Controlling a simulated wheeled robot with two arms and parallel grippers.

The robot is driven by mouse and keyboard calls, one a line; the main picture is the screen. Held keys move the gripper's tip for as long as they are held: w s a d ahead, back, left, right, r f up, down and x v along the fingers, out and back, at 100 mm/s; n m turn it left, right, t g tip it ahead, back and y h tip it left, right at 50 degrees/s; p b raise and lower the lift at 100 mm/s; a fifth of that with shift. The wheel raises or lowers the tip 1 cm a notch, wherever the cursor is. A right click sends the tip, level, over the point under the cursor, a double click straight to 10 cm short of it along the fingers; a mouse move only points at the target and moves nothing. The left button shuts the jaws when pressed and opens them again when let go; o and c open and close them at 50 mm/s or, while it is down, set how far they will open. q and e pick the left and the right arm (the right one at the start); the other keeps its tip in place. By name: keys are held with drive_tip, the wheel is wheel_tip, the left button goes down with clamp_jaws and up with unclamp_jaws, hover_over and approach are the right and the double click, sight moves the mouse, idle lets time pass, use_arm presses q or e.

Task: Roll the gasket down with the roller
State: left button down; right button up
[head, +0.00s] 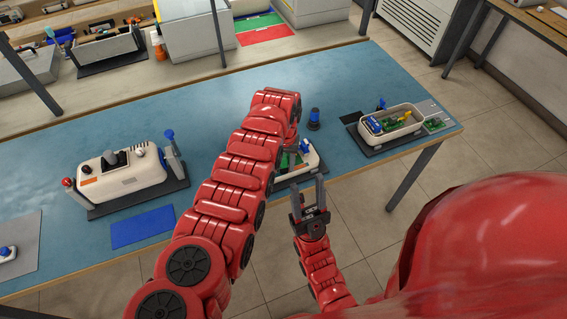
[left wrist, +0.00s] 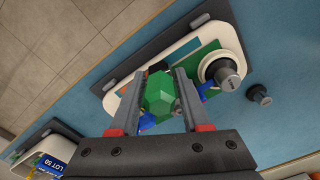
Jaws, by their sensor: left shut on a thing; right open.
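My left gripper (left wrist: 160,78) is shut on a green faceted piece (left wrist: 160,98) in the left wrist view. I cannot tell if this piece is the roller's handle. It is held over a white-rimmed housing (left wrist: 131,90) with a green board inside; contact is unclear. In the head view my left arm hides this gripper and part of the housing (head: 311,166). A round grey-topped part (left wrist: 226,72) stands at the housing's right end in the wrist view. No gasket can be made out. My right gripper (head: 307,190) is open and empty, near the housing's front edge.
A closed white housing (head: 122,181) on a dark base stands left, by a blue mat (head: 142,228). An open housing (head: 400,126) with boards stands right. The blue bench (head: 65,160) is clear at back left.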

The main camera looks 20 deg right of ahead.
use_arm(q)
drive_tip(key=shift+s+a+r+p, duration=0.15)
drive_tip(key=shift+a+p, duration=0.8)
drive_tip(key=shift+p, duration=0.75)
drive_tip(key=shift+a+p, duration=0.2)
drive_tip(key=shift+p, duration=0.15)
drive_tip(key=shift+a+f, duration=0.2)
drive_tip(key=shift+f, duration=0.05)
drive_tip(key=shift+a+r+p, duration=0.15)
drive_tip(key=shift+a+p, duration=0.1)
drive_tip(key=shift+p, duration=0.45)
drive_tip(key=a+p, duration=0.2)
drive_tip(key=shift+s+p, duration=0.1)
drive_tip(key=shift+p, duration=0.2)
drive_tip(key=shift+a, duration=0.15)
drive_tip(key=shift+a+r+p, duration=0.1)
drive_tip(key=shift+a+p, duration=0.25)
drive_tip(key=shift+p, duration=0.35)
drive_tip(key=shift+a+p, duration=0.7)
drive_tip(key=shift+p, duration=0.05)
drive_tip(key=shift+a, duration=0.3)
drive_tip(key=shift+a+p, duration=0.75)
drive_tip(key=shift+a, duration=0.05)
drive_tip(key=shift+a+f, duration=0.2)
drive_tip(key=shift+a, duration=0.15)
drive_tip(key=shift+r, duration=0.1)
